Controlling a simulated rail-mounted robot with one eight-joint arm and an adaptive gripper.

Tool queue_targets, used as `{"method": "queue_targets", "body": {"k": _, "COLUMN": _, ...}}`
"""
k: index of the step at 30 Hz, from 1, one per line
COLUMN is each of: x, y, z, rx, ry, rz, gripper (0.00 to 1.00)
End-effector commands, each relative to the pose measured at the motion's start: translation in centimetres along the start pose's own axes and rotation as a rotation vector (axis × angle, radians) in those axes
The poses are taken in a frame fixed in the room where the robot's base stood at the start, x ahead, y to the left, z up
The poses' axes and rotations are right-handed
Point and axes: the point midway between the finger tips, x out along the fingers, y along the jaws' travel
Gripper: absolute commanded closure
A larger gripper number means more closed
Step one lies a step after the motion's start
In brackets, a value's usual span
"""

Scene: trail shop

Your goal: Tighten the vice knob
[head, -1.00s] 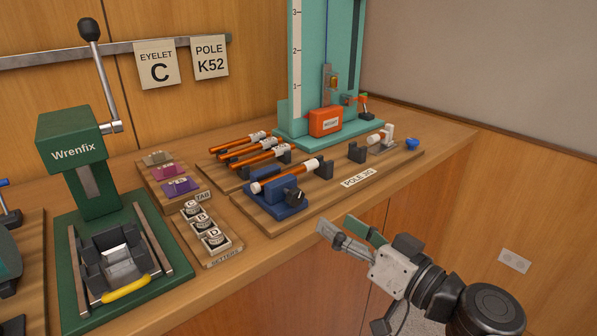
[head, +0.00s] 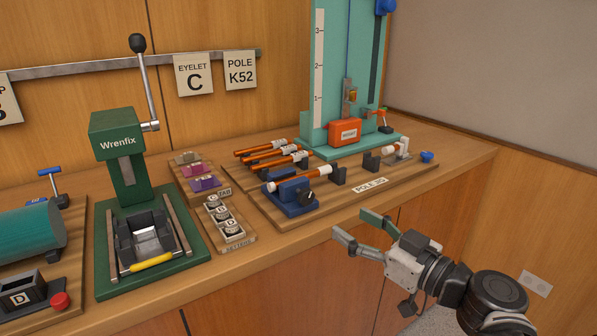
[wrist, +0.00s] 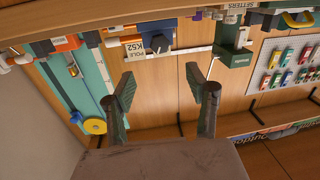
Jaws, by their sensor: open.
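The blue vice (head: 288,197) sits at the front left end of the pole jig board (head: 345,203), with a black knob (head: 307,197) on its front side. An orange pole with white bands (head: 311,173) runs from the vice into a dark support. My gripper (head: 352,222) is open and empty in front of the bench edge, right of the knob and apart from it. In the wrist view the knob (wrist: 158,41) shows ahead, above the gap between my open fingers (wrist: 160,76).
More orange poles (head: 268,148) lie behind the vice. The teal tower (head: 335,60) with an orange weight (head: 344,132) stands behind. Space before the bench front is free.

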Motion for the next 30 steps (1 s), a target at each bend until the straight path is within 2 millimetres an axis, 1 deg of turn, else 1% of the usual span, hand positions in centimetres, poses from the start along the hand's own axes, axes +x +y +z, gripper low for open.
{"method": "queue_targets", "body": {"k": 5, "x": 1.5, "y": -0.1, "z": 0.1, "rx": -0.001, "ry": 0.000, "rz": -0.004, "gripper": 0.48}}
{"method": "queue_targets", "body": {"k": 8, "x": 2.8, "y": -0.1, "z": 0.1, "rx": -0.001, "ry": 0.000, "rz": -0.005, "gripper": 0.48}}
{"method": "queue_targets", "body": {"k": 14, "x": 5.9, "y": -0.1, "z": 0.2, "rx": 0.000, "ry": 0.000, "rz": -0.003, "gripper": 0.48}}
{"method": "queue_targets", "body": {"k": 21, "x": 10.1, "y": -0.1, "z": 0.2, "rx": 0.001, "ry": 0.000, "rz": -0.003, "gripper": 0.48}}
{"method": "queue_targets", "body": {"k": 24, "x": 11.6, "y": -0.1, "z": 0.2, "rx": 0.001, "ry": 0.000, "rz": -0.003, "gripper": 0.48}}
{"method": "queue_targets", "body": {"k": 30, "x": 13.3, "y": 0.0, "z": 0.1, "rx": 0.001, "ry": 0.000, "rz": -0.001, "gripper": 0.48}}
